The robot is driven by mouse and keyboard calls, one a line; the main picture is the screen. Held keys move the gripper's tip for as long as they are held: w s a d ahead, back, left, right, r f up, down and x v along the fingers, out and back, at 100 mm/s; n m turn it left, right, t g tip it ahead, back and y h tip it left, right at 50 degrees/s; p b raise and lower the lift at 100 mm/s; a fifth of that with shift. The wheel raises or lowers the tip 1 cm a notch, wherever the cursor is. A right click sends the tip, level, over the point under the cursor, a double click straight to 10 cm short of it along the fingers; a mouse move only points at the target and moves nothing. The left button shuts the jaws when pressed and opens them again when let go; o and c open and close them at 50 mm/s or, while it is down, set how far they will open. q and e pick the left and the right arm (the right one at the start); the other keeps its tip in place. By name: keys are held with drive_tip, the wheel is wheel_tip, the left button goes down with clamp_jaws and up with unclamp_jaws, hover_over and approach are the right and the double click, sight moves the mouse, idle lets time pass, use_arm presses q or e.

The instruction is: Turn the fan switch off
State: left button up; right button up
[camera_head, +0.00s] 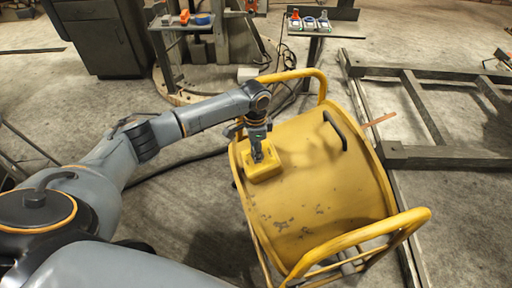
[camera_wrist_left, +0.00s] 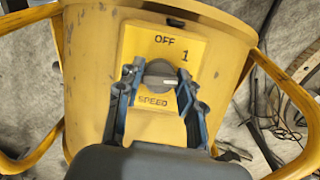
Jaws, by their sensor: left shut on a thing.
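The yellow drum fan (camera_head: 320,185) stands on the floor with tubular yellow handles at its ends. Its yellow switch box (camera_head: 264,172) is on the side facing my left arm. In the left wrist view, the switch panel (camera_wrist_left: 158,45) reads OFF at the top, 1 at the upper right and SPEED below. A dark round switch knob (camera_wrist_left: 160,74) sits in the middle; I cannot tell which mark it points to. My left gripper (camera_head: 258,156) reaches down to the box. Its blue-grey fingers (camera_wrist_left: 157,88) are shut on the knob, one on each side. My right gripper is out of view.
A dark metal frame (camera_head: 430,155) lies on the floor right of the fan. A small stand with tools (camera_head: 312,28) and a dark cabinet (camera_head: 98,38) are behind. A cable (camera_head: 180,166) runs along the floor. Open floor lies left of the fan.

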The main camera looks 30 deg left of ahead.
use_arm(q)
drive_tip(key=n+p, duration=0.2)
drive_tip(key=p, duration=0.1)
drive_tip(key=shift+r+h, duration=0.3)
drive_tip(key=shift+h, duration=0.1)
drive_tip(key=n+h+p, duration=0.1)
drive_tip(key=n+p, duration=0.1)
drive_tip(key=n, duration=0.1)
drive_tip(key=shift+f+n+g+p, duration=0.1)
drive_tip(key=shift+n+g+p, duration=0.25)
drive_tip(key=shift+n+g, duration=0.05)
drive_tip(key=n+p, duration=0.1)
drive_tip(key=n, duration=0.1)
drive_tip(key=n+h+p, duration=0.1)
drive_tip(key=n+p, duration=0.1)
drive_tip(key=n, duration=0.1)
drive_tip(key=shift+a+f+h, duration=0.1)
drive_tip(key=shift+a+h, duration=0.05)
drive_tip(key=shift+h, duration=0.15)
drive_tip(key=n+h+p, duration=0.1)
drive_tip(key=n+p, duration=0.1)
drive_tip(key=n, duration=0.3)
drive_tip(key=shift+a+f+t, duration=0.1)
drive_tip(key=shift+t, duration=0.3)
drive_tip(key=o, duration=1.1)
drive_tip(key=shift+h, duration=0.3)
drive_tip(key=shift+o, duration=0.2)
drive_tip(key=v, duration=1.2)
